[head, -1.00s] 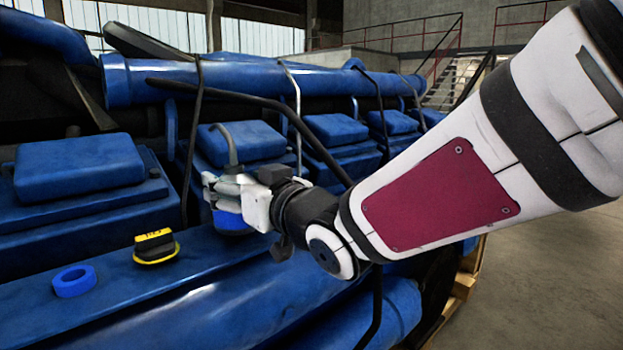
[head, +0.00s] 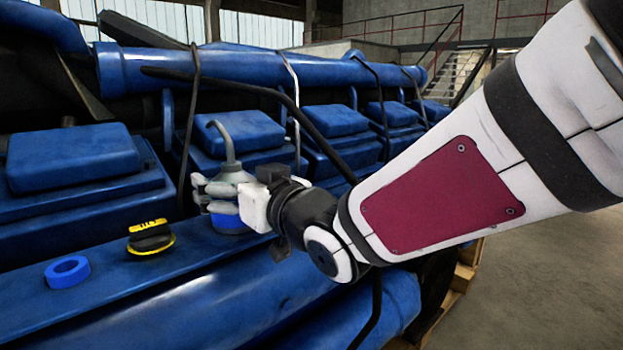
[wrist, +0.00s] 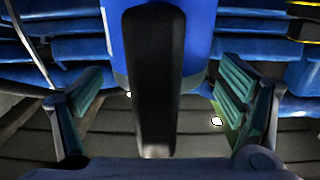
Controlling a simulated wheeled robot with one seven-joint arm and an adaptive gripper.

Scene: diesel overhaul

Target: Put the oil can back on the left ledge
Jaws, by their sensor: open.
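The oil can (head: 230,220) has a blue lower body, a grey-green shoulder and a thin bent grey spout (head: 228,138). It stands upright, apparently on the blue engine ledge (head: 190,262), right of the yellow-and-black cap. My gripper (head: 214,195) is open around it in the head view, and its fingers hide part of the can's middle. In the wrist view my gripper (wrist: 160,80) has its green-padded fingers wide apart. The blue can body (wrist: 200,45) and a black handle-like bar (wrist: 153,75) lie between them, with gaps visible on both sides.
A black cap with yellow markings (head: 150,238) and a blue ring (head: 67,272) sit on the ledge to the left. Blue engine covers (head: 75,155) rise behind. Dark and pale pipes run close behind the can. Open floor (head: 540,280) is at right.

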